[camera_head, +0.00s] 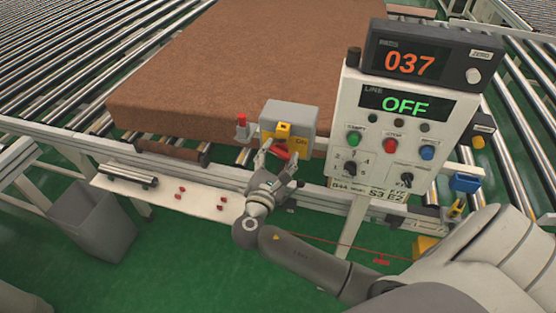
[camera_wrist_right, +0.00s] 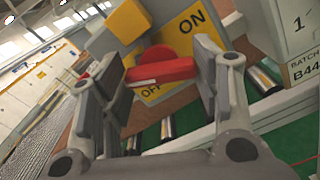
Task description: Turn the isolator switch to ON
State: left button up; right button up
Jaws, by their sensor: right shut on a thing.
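The isolator switch is a grey box (camera_head: 292,115) with a yellow plate and a red handle (camera_head: 281,153), at the conveyor's edge in the head view. In the right wrist view the red handle (camera_wrist_right: 165,71) lies between my fingers, with "ON" on the yellow plate (camera_wrist_right: 184,31) at upper right and "OFF" at lower left. My right gripper (camera_head: 276,150) is shut on the handle and hides part of it. The line display (camera_head: 404,104) reads "OFF" in green. My left gripper is not in view.
A brown mattress (camera_head: 220,65) lies on the roller conveyor behind the switch. A control panel (camera_head: 392,145) with buttons and knobs stands to the right of the switch. A white shelf (camera_head: 150,198) with small red pieces and a grey bin (camera_head: 95,222) are at the left.

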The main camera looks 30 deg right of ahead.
jog(key=m+b, duration=0.1)
jog(key=m, duration=0.1)
jog(key=m+b, duration=0.1)
jog(key=shift+f+m+b, duration=0.3)
jog(key=shift+m+b, duration=0.05)
jog(key=shift+m, duration=0.05)
jog(key=shift+r+m+b, duration=0.15)
jog(key=shift+m+b, duration=4.05)
jog(key=shift+m, duration=0.4)
jog(key=o, duration=1)
jog(key=shift+r, duration=0.1)
jog(key=shift+a, duration=0.1)
